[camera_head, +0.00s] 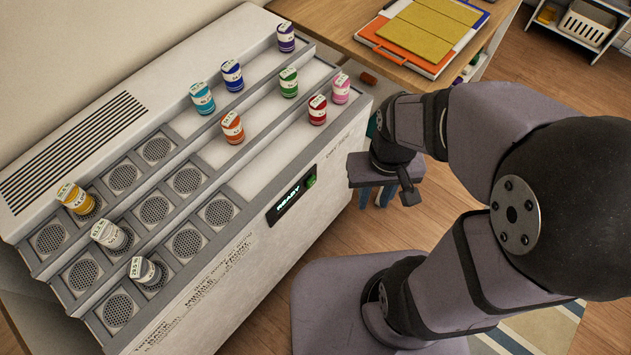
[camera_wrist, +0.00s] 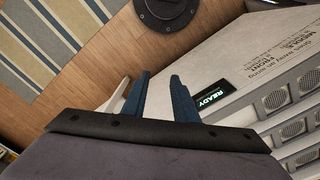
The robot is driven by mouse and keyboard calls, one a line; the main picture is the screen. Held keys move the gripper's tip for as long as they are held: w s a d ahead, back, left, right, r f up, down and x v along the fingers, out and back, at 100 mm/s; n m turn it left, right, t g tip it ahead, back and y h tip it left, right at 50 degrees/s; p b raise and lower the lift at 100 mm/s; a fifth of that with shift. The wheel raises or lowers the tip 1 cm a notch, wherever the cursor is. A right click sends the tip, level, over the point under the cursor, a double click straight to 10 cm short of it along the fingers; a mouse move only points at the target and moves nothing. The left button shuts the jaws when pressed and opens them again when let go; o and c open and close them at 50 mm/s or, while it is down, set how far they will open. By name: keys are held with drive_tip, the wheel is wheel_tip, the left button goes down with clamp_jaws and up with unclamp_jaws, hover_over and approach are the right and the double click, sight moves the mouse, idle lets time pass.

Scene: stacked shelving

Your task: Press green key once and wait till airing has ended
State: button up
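The white stepped machine (camera_head: 255,235) carries a dark display (camera_head: 290,199) that reads READY on its front face. The green key (camera_head: 311,181) sits at the display's right end. The display also shows in the wrist view (camera_wrist: 212,102), but I cannot make out the key there; my right finger may hide it. My gripper (camera_head: 377,196) is to the right of the key, in front of the machine and apart from it. In the wrist view its two blue fingers (camera_wrist: 160,82) are parted with nothing between them.
Several labelled, coloured jars stand on the machine's tiers, including a green one (camera_head: 288,82) and a yellow one (camera_head: 75,198). Several round grilles are uncovered. A wooden table (camera_head: 345,25) holds an orange-edged tray (camera_head: 388,53).

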drive_tip(key=shift+d, duration=0.25)
drive_tip(key=c, duration=0.5)
drive_tip(key=s+d+f+m+g, duration=0.1)
drive_tip(key=s+d+f+g, duration=0.1)
drive_tip(key=s+f, duration=0.1)
drive_tip(key=s+d+f+m+g, duration=0.1)
drive_tip(key=d+f, duration=0.1)
drive_tip(key=shift+s+f+m+y, duration=0.25)
drive_tip(key=shift+s+m+y, duration=0.05)
clamp_jaws()
drive_tip(key=w+d+f+n+h, duration=0.3)
drive_tip(key=d+f+n, duration=0.25)
drive_tip(key=d, duration=0.65)
drive_tip(key=w+d+f+n+t, duration=0.3)
drive_tip(key=w+f+n, duration=0.1)
drive_tip(key=w, duration=0.3)
drive_tip(key=w+a+n+t+y, duration=0.4)
drive_tip(key=w+a+n, duration=0.4)
drive_tip(key=w+n, duration=0.35)
drive_tip(key=s+a+r+n+g+y, duration=0.1)
drive_tip(key=s+a+r+n+y, duration=0.1)
drive_tip(key=a, duration=0.3)
drive_tip(key=s+a+r+n+g+y, duration=0.2)
drive_tip(key=s+a+n+y, duration=0.1)
drive_tip(key=a+n, duration=0.2)
drive_tip(key=shift+s+a+r+y, duration=0.15)
drive_tip(key=shift+s+a+y, duration=0.25)
drive_tip(key=shift+a, duration=0.35)
